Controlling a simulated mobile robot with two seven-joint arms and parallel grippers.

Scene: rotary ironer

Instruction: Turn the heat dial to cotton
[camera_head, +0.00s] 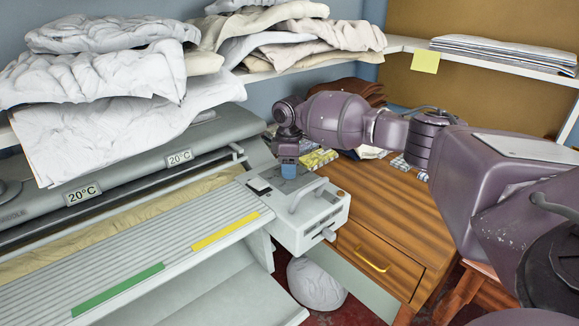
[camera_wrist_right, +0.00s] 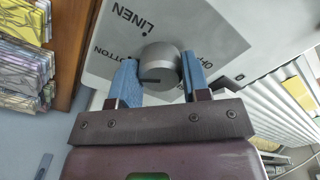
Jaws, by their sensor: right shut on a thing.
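The heat dial (camera_wrist_right: 163,62) is a round grey knob on the ironer's pale control panel (camera_wrist_right: 215,28). Printed words LINEN, a partly covered COTTON and a partly hidden OFF stand around it. A dark line shows on the knob's lower part; I cannot tell which word it points to. My right gripper (camera_wrist_right: 160,82) has its two blue fingers on either side of the dial, shut on it. In the head view the right gripper (camera_head: 289,170) reaches down onto the ironer's end unit (camera_head: 310,228), and the dial is hidden there. My left gripper is out of view.
The ironer's slatted feed board (camera_head: 130,262) has green and yellow strips. White laundry (camera_head: 120,105) is piled above the roller. A wooden cabinet (camera_head: 390,205) stands right of the ironer, with small patterned packets (camera_wrist_right: 22,65) on it.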

